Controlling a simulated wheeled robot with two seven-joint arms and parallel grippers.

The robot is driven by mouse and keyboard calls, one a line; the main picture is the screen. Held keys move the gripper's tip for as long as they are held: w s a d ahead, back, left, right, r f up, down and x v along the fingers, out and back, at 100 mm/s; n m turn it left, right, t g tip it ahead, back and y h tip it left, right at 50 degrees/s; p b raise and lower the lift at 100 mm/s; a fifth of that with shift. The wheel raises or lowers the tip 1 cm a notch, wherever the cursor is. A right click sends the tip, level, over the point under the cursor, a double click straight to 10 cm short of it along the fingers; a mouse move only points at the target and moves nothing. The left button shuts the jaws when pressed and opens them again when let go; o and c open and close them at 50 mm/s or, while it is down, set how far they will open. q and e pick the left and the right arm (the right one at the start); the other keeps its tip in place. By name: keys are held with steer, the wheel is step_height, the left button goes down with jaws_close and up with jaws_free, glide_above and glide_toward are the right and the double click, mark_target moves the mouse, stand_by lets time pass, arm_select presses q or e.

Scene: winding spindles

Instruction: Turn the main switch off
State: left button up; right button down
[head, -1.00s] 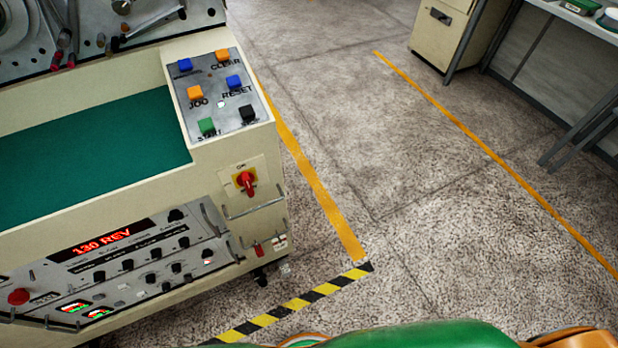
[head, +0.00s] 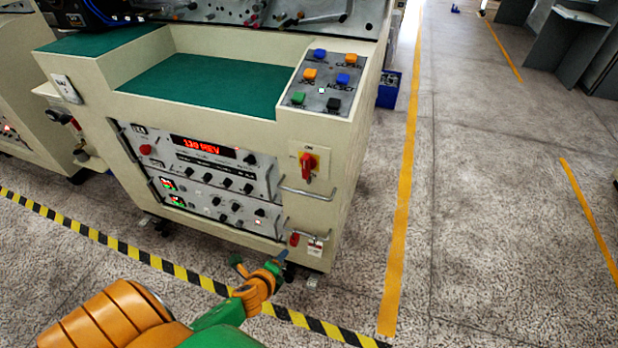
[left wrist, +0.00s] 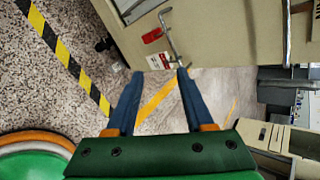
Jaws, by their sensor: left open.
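The main switch (head: 307,166) is a red rotary handle on a yellow plate, on the front of the cream machine cabinet, right of the instrument panel. Its handle stands about upright, with an "ON" label above it. My left gripper (head: 281,261) is open and empty, low in front of the cabinet's bottom edge, below and left of the switch and apart from it. In the left wrist view its two blue fingers (left wrist: 160,74) are spread with nothing between them. I cannot make out the main switch there. My right gripper is not in view.
A metal bar handle (head: 308,195) sticks out under the switch. Push buttons (head: 325,85) sit on top. The floor at right is clear.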

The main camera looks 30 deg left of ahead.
arm_select(q)
steer(key=w+a+r+m+t+y+b, duration=0.1)
steer(key=w+r+m+t+b, duration=0.1)
steer(key=w+r+m+t, duration=0.3)
steer(key=w+a+r+m+b, duration=0.1)
steer(key=w+r+m, duration=0.3)
steer(key=r, duration=0.3)
steer(key=m+t+b, duration=0.1)
steer(key=m+t, duration=0.2)
steer(key=m, duration=0.2)
glide_toward(304, 165)
steer(key=d+x, duration=0.1)
steer(key=x, duration=0.2)
steer(key=shift+y, duration=0.3)
steer(key=x, duration=0.4)
steer(key=b+x, duration=0.1)
steer(key=shift+w+a, duration=0.3)
steer(key=shift+a, duration=0.15)
steer(key=shift+w+a, duration=0.15)
steer(key=shift+w, duration=0.35)
jaws_close()
